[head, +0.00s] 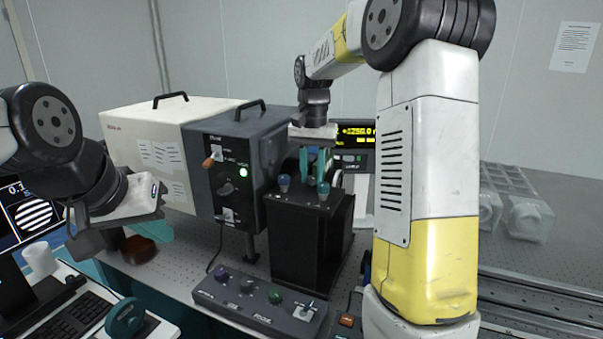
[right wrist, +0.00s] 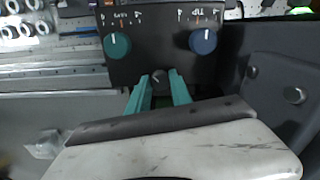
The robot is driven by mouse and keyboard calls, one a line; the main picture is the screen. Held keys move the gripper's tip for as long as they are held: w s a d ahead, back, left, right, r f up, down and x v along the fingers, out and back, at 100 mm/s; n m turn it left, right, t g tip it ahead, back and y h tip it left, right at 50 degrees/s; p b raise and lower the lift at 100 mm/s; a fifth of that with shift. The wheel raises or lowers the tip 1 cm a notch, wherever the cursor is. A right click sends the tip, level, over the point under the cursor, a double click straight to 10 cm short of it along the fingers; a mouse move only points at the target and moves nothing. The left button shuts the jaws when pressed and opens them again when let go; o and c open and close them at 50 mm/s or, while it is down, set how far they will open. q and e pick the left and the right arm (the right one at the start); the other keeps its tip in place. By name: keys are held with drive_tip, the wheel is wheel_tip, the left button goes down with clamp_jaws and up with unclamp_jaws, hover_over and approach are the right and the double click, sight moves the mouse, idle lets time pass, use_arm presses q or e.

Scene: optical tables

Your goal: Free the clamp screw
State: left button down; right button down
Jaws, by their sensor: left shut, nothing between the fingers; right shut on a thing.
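The clamp screw appears to be the small dark round knob (right wrist: 158,77) low on the black box's labelled face in the right wrist view. My right gripper (right wrist: 160,88) has its two teal fingers shut on it, one on each side. In the head view the right gripper (head: 312,172) reaches down onto the top of the black box (head: 300,235), and its fingers hide the screw there. A blue knob (head: 284,182) and a teal knob (head: 323,188) flank the fingers. My left gripper (head: 152,229) is shut and empty at the left, above the table.
A large white and grey housing (head: 215,150) with a switch panel stands left of the box. A control bar with knobs (head: 260,298) lies in front. A keyboard (head: 65,315), white cup (head: 40,257) and brown dish (head: 139,249) are at the left. Translucent covered parts (head: 528,218) stand at the right.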

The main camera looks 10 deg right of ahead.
sight(312, 177)
drive_tip(key=shift+r+m, duration=0.1)
drive_tip(key=shift+m, duration=1)
drive_tip(key=c, duration=1.1)
unclamp_jaws()
drive_tip(key=shift+c, duration=0.2)
wheel_tip(312, 177, up, 7)
drive_tip(key=shift+r, duration=0.35)
